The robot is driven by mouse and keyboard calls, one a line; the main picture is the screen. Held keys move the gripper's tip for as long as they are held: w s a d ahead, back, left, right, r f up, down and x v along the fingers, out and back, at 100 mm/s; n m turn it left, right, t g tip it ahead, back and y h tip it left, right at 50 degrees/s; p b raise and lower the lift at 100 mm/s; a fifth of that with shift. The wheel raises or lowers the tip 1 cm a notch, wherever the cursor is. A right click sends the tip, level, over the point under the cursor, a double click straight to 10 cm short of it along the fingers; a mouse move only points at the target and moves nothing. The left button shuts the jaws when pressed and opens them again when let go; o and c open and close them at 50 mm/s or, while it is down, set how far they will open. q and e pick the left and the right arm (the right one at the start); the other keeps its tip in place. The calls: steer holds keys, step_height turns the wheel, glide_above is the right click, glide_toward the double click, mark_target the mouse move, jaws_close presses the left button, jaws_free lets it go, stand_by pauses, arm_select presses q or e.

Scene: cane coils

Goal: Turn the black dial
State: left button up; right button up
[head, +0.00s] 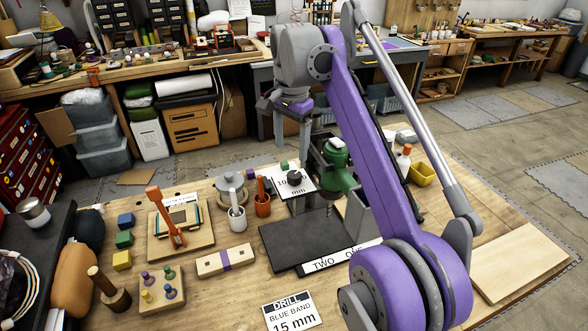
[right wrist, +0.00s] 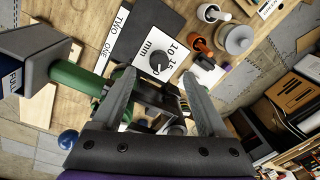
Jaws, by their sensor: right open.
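The black dial (head: 295,177) is a small round knob on a white card (head: 282,187) marked 10 and 15 mm, beside the green drill press (head: 337,165). In the right wrist view the dial (right wrist: 159,61) shows between the two fingertips, with the card's numbers around it. My right gripper (head: 292,142) points down above the dial, apart from it. Its grey fingers (right wrist: 158,73) are spread, with nothing between them. My left gripper is not in view.
A dark mat (head: 300,243) with a TWO ONE label lies before the press. White and orange cups (head: 262,206) and a grey round piece (head: 229,184) stand left of the dial. A sign reading DRILL BLUE BAND 15 mm (head: 291,313) lies at the front.

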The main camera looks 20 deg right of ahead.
mark_target(294, 174)
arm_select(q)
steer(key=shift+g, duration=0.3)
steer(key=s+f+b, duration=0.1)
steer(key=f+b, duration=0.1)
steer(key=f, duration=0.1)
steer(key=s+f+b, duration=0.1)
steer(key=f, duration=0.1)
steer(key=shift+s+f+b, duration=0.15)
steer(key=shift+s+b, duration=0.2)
arm_select(e)
steer(key=f+m, duration=0.1)
steer(key=f, duration=0.2)
steer(key=w+d+f, duration=0.1)
steer(key=f, duration=0.1)
steer(key=f+m+g, duration=0.1)
steer(key=f, duration=0.2)
steer(key=shift+w+d+f+m, duration=0.15)
steer(key=shift+f+m, duration=0.15)
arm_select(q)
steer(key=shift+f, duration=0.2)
arm_select(e)
steer(key=shift+w+f, duration=0.1)
steer(key=shift+f, duration=0.45)
jaws_close()
